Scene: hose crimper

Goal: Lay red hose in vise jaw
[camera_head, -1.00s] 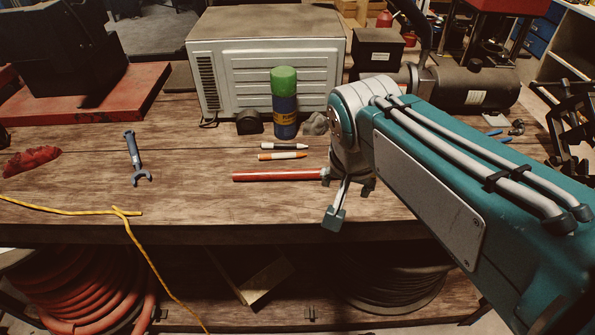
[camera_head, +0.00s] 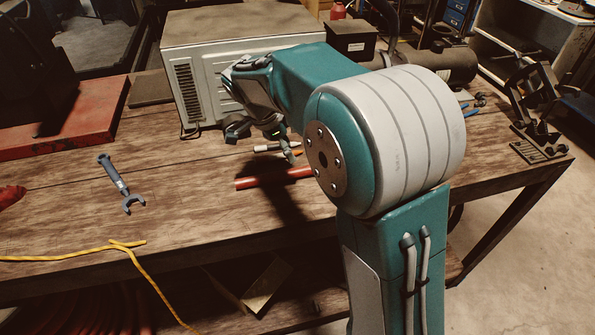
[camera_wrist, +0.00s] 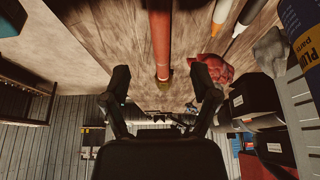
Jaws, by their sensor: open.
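The red hose (camera_head: 263,181) is a short straight piece lying on the wooden workbench; its right end is hidden behind my arm in the head view. In the wrist view the hose (camera_wrist: 159,38) runs down toward my gripper and ends in a brass-coloured fitting. My gripper (camera_wrist: 163,80) is open and empty, its fingers spread to either side of the hose's line. In the head view my gripper (camera_head: 263,143) hangs over the bench just behind the hose. I cannot clearly make out a vise jaw; a dark slotted metal fixture (camera_head: 537,104) stands at the bench's right edge.
A wrench (camera_head: 119,184) and a yellow cord (camera_head: 70,254) lie on the left of the workbench (camera_head: 180,205). A grey ribbed box (camera_head: 195,75) stands behind my gripper. Markers (camera_head: 268,148) lie near the hose. A blue can (camera_wrist: 303,25) is at the wrist view's right.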

